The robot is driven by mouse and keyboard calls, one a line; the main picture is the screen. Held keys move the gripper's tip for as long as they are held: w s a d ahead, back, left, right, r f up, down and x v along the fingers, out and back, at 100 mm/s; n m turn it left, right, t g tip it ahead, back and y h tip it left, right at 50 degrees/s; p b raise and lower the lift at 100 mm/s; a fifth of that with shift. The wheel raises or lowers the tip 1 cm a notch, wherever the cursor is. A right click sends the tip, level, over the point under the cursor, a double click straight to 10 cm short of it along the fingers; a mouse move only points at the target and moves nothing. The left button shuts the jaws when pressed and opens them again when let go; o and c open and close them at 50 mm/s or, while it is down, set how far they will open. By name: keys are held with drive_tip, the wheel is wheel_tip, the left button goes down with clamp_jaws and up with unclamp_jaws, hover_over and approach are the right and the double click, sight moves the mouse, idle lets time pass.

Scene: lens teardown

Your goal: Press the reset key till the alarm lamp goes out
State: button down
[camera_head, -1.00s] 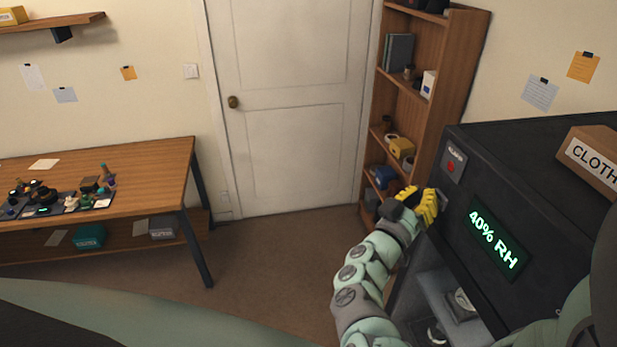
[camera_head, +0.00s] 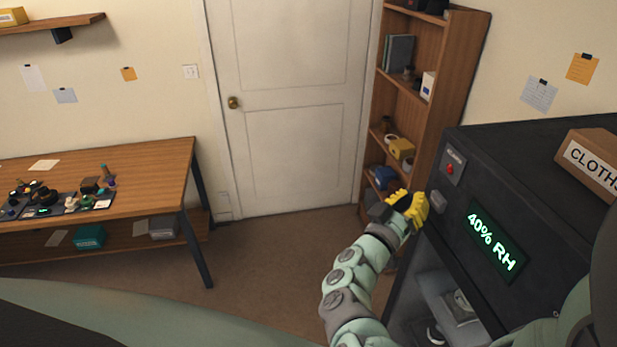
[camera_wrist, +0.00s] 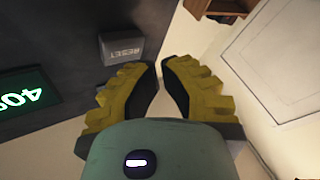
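The reset key (camera_head: 437,201) is a grey block on the front of the black cabinet (camera_head: 470,200). In the wrist view the key (camera_wrist: 122,48) shows its RESET label, up and left of my fingertips. The alarm lamp (camera_head: 450,169) shows red on a small grey plate above the key. My gripper (camera_head: 419,208) has yellow fingers with dark pads and is just left of the key, apart from it. In the wrist view my gripper's (camera_wrist: 160,63) fingertips come nearly together with nothing between them.
A green display (camera_head: 494,240) reading 40% RH is on the cabinet front. A box marked CLOTHS (camera_head: 592,160) sits on top. A wooden bookshelf (camera_head: 447,75) stands behind my gripper. A workbench (camera_head: 165,170) with small parts is at the left, with open floor between.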

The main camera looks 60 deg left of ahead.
drive_tip(key=s, duration=0.1)
drive_tip(key=s+a, duration=0.1)
drive_tip(key=s, duration=0.1)
drive_tip(key=s+a, duration=0.1)
drive_tip(key=shift+s+p, duration=0.2)
drive_tip(key=shift+p, duration=0.1)
idle(0.4)
